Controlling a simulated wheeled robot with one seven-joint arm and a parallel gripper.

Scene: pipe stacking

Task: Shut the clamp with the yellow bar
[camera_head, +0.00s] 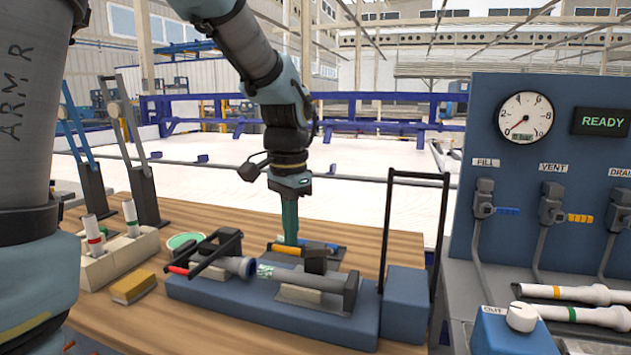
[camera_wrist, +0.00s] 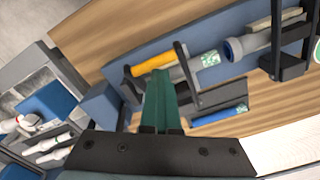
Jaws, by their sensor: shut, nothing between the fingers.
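The yellow bar (camera_head: 286,249) lies low at the back of the blue fixture base (camera_head: 240,315), beside a black clamp part (camera_head: 314,262). In the wrist view the yellow bar (camera_wrist: 153,63) lies just beyond my fingertips, next to a black clamp arm (camera_wrist: 183,62). My gripper (camera_head: 291,240) is shut and empty, pointing down right behind the bar; the wrist view shows its green fingers (camera_wrist: 161,78) together. They look very close to the bar; I cannot tell whether they touch. A grey pipe (camera_head: 318,283) lies on the fixture. How far the clamp is closed is unclear.
Another black clamp with a red bar (camera_head: 177,270) stands at the fixture's left. A blue-handled tool (camera_wrist: 212,117) lies near my fingers. A black upright frame (camera_head: 387,230) stands to the right. A yellow sponge (camera_head: 133,287) and a pipe holder (camera_head: 118,257) are left.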

